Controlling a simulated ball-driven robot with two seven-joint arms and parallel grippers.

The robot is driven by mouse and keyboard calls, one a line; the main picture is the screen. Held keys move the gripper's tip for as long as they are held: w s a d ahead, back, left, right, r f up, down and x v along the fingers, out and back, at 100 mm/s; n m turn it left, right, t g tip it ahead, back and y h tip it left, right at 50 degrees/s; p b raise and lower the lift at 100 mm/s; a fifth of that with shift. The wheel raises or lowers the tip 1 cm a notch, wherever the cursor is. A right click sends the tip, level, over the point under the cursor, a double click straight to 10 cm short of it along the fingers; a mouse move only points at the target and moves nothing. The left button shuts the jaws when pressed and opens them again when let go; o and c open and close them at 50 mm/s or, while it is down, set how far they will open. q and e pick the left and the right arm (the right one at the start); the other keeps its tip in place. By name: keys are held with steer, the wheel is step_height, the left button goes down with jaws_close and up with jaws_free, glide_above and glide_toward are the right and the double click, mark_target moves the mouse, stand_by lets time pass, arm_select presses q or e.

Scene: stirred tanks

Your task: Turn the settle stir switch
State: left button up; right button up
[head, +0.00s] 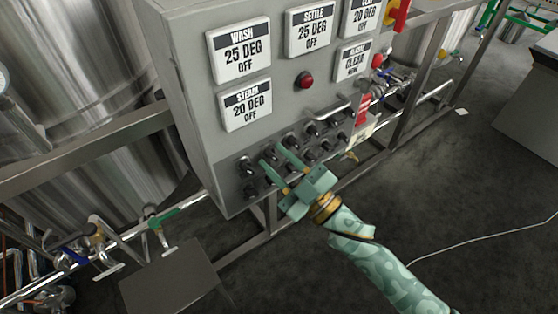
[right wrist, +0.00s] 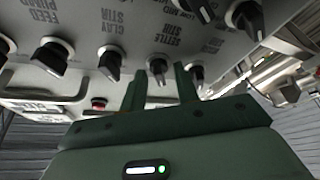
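The settle stir switch (right wrist: 157,70) is a dark knob with a pale pointer line, beside its "SETTLE STIR" label, which reads upside down in the right wrist view. My right gripper (right wrist: 161,76) is open, its two green fingers standing apart with this knob showing between their tips. I cannot tell whether either finger touches it. In the head view, my right gripper (head: 271,156) reaches up from the lower right to the rows of knobs low on the grey panel (head: 195,80). Which knob there is the settle stir switch cannot be told. My left gripper is out of view.
Other dark knobs crowd close by, including the clay stir knob (right wrist: 111,63) and one beside the right finger (right wrist: 197,74). A red button (head: 305,80) and display plates sit above. A metal handle (head: 327,109) sticks out above the knobs. Floor at the right is open.

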jaws_close()
